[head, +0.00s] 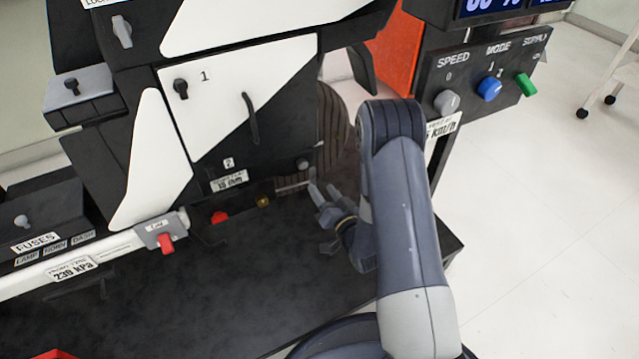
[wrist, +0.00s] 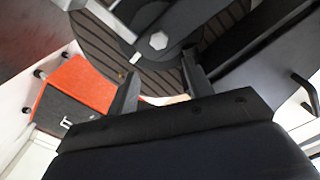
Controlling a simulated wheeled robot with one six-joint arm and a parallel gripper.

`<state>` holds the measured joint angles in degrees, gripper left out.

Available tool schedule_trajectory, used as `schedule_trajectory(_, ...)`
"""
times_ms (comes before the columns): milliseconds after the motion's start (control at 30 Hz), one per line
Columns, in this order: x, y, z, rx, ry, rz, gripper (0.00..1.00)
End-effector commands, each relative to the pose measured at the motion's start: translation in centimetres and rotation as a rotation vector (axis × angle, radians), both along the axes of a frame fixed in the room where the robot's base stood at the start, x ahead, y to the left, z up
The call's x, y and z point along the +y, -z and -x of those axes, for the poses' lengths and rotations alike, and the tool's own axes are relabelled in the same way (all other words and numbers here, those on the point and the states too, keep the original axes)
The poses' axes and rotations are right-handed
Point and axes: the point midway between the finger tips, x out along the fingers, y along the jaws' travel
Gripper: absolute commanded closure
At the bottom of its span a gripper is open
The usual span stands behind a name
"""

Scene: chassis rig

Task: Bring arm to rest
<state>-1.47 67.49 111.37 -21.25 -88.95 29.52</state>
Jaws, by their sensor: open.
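My arm (head: 405,210) reaches up from the bottom right in the head view and bends down at its elbow. My gripper (head: 322,215) is low over the dark platform, at the lower right of the black and white chassis rig (head: 237,95). Its fingers are apart with nothing seen between them. In the wrist view my gripper (wrist: 162,90) shows two separated fingers, with a striped round part and a hex bolt head (wrist: 158,41) beyond them. Part of my wrist is hidden behind the forearm in the head view.
A panel with SPEED, MODE and SUPPLY knobs (head: 489,88) stands to the upper right, beside an orange panel (head: 390,50). A white tube (head: 100,258) with a red lever lies at left. The front of the dark platform (head: 200,310) is mostly clear. Open floor lies right.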

Motion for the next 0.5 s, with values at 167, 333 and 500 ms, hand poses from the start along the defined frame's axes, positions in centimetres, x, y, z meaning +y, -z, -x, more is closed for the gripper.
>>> schedule_trajectory(167, 0.0, 0.0, 0.1, 0.000, 0.000, 0.000, 0.51)
schedule_trajectory(333, 0.0, 0.0, -0.1, 0.000, -0.001, 0.000, 0.51)
schedule_trajectory(500, 0.7, 0.1, -1.4, -0.004, -0.003, 0.000, 0.51)
